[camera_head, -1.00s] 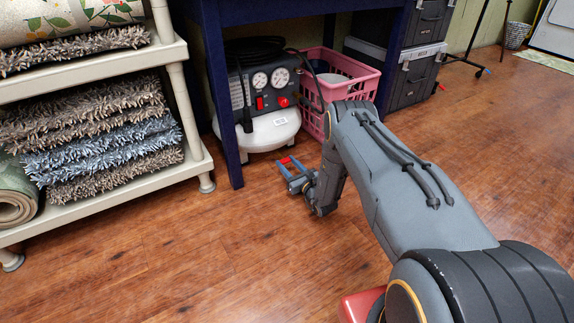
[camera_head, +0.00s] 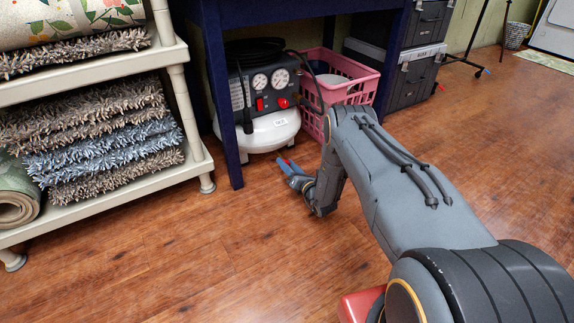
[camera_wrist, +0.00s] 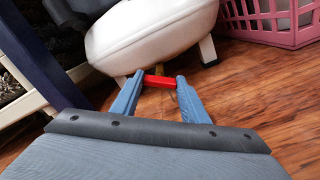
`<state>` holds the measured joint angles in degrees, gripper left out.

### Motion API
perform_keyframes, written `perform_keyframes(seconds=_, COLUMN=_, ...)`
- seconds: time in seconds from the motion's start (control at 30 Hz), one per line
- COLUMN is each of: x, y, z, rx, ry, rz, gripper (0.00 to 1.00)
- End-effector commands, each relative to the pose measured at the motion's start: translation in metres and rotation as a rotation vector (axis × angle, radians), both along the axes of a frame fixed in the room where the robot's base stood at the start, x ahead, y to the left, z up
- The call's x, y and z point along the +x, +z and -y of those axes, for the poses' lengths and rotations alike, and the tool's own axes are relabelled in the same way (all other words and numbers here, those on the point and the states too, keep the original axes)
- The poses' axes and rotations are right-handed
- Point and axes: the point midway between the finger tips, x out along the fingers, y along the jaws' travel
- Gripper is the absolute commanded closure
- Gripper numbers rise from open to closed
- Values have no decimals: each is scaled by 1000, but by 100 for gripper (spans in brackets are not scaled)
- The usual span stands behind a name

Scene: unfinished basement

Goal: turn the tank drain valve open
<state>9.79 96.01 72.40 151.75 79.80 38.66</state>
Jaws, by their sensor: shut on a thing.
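The white tank (camera_head: 272,132) belongs to an air compressor under the blue table. It also fills the top middle of the wrist view (camera_wrist: 150,38). The drain valve's red handle (camera_wrist: 160,82) sits low at the tank's underside, with a small brass-coloured part (camera_wrist: 158,70) just behind it. My gripper (camera_wrist: 161,83) is shut on the red handle, which spans between its two blue fingertips. In the head view my gripper (camera_head: 284,165) is low over the floor in front of the tank, with a little red showing at its fingers. The valve's stem is mostly hidden.
A blue table leg (camera_head: 222,100) stands left of the compressor, and a pink basket (camera_head: 352,92) stands close at its right. A cream shelf (camera_head: 100,190) with rugs is further left. The wooden floor (camera_head: 200,265) in front is clear.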

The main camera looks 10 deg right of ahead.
Motion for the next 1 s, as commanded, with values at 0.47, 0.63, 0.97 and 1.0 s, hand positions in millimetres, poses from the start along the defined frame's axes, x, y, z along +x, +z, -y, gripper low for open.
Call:
perform_keyframes(seconds=0.47, x=-1, y=-1, z=0, rx=428, ry=1, rz=-142, gripper=82)
perform_keyframes(seconds=0.63, x=-1, y=-2, z=0, rx=578, ry=1, rz=-191, gripper=82)
perform_keyframes(seconds=0.97, x=-1, y=-2, z=0, rx=815, ry=1, rz=-268, gripper=82)
perform_keyframes(seconds=1.0, x=-1, y=-2, z=0, rx=837, ry=1, rz=-275, gripper=82)
